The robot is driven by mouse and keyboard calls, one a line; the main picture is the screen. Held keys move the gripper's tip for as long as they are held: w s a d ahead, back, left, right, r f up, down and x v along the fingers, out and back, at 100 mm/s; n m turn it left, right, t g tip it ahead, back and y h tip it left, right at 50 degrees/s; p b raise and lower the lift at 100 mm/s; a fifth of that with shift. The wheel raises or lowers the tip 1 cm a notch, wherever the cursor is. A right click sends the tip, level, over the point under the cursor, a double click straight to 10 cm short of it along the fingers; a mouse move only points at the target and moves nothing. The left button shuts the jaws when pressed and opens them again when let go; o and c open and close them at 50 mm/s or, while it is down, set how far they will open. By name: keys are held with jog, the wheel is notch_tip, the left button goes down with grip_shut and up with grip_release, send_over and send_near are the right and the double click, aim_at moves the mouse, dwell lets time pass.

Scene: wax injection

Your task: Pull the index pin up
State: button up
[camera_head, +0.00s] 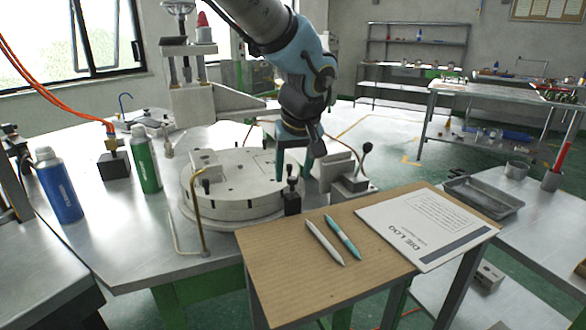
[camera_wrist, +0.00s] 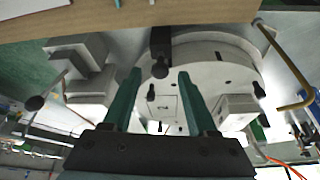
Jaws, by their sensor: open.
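The index pin with its black knob (camera_head: 292,172) stands upright in a black block (camera_head: 292,203) at the front edge of the round pale turntable (camera_head: 235,185). In the wrist view the knob (camera_wrist: 160,69) appears between my fingertips, with the black block (camera_wrist: 160,40) behind it. My gripper (camera_head: 295,170) is open, its two teal fingers pointing down on either side of the knob in the picture. It also shows in the wrist view (camera_wrist: 159,75), with a clear gap on both sides of the knob. I cannot tell whether the fingertips are level with it.
A black-knobbed lever (camera_head: 366,148) on a metal block stands right of the turntable. A bent brass tube (camera_head: 197,215) rises at its front left. A brown board (camera_head: 290,265) with two pens and a die log (camera_head: 425,225) lies in front. Bottles (camera_head: 57,185) stand left.

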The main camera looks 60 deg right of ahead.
jog(key=shift+w+d+f, duration=0.1)
jog(key=shift+w+f, duration=0.05)
jog(key=shift+f, duration=0.3)
grip_shut()
